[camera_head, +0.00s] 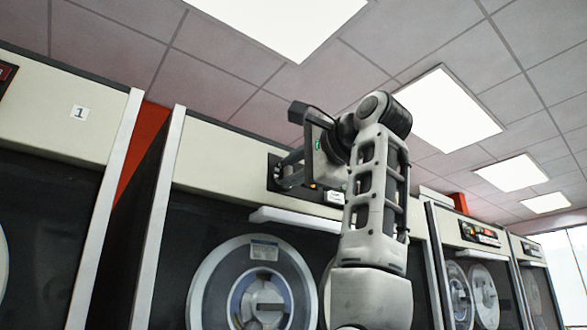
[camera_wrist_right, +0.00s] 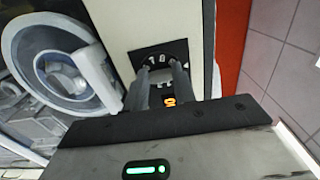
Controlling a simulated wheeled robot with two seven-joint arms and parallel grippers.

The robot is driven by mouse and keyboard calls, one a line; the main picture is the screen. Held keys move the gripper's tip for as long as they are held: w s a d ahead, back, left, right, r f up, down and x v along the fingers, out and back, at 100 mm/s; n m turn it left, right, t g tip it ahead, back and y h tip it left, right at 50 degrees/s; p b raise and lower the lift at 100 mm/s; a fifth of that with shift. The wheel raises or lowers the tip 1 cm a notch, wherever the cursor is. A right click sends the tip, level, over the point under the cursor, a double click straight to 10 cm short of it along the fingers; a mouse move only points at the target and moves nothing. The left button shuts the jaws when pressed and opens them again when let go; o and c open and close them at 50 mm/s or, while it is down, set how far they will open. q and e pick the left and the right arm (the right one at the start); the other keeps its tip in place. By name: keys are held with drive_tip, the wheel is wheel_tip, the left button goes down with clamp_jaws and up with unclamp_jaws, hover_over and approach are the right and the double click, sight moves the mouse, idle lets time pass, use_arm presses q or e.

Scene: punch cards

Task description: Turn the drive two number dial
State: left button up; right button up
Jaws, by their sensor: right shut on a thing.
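The drive two cabinet (camera_head: 222,160) is the cream-topped tape drive in the middle of the head view. My right gripper (camera_head: 280,172) reaches its black control panel, and my arm and gripper cover much of that panel. In the right wrist view, the number dial (camera_wrist_right: 158,60) shows small white numerals on a black plate. My right gripper's two fingers (camera_wrist_right: 160,70) are at either side of the dial, shut on it. The exact dial setting is too small to read surely. My left gripper is not in view.
A drive marked 1 (camera_head: 79,112) stands at left, with a red-orange strip (camera_head: 135,150) between the cabinets. A tape reel (camera_head: 205,290) sits below the panel, under a pale ledge (camera_head: 295,219). More drives (camera_head: 478,234) stand at right. An orange-lit display (camera_wrist_right: 169,101) shows between my fingers.

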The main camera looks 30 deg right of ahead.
idle(0.3)
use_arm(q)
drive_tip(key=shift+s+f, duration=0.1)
use_arm(e)
drive_tip(key=o, duration=1)
drive_tip(key=shift+d, duration=0.1)
drive_tip(key=shift+s, duration=0.1)
drive_tip(key=shift+s, duration=0.2)
use_arm(q)
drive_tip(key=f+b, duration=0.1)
drive_tip(key=b, duration=0.1)
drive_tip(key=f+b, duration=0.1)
drive_tip(key=b, duration=0.2)
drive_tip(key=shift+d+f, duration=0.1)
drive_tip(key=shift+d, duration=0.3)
use_arm(e)
drive_tip(key=s, duration=1)
drive_tip(key=s+d, duration=0.1)
drive_tip(key=s, duration=0.4)
drive_tip(key=shift+s+d, duration=0.1)
drive_tip(key=shift+s, duration=0.1)
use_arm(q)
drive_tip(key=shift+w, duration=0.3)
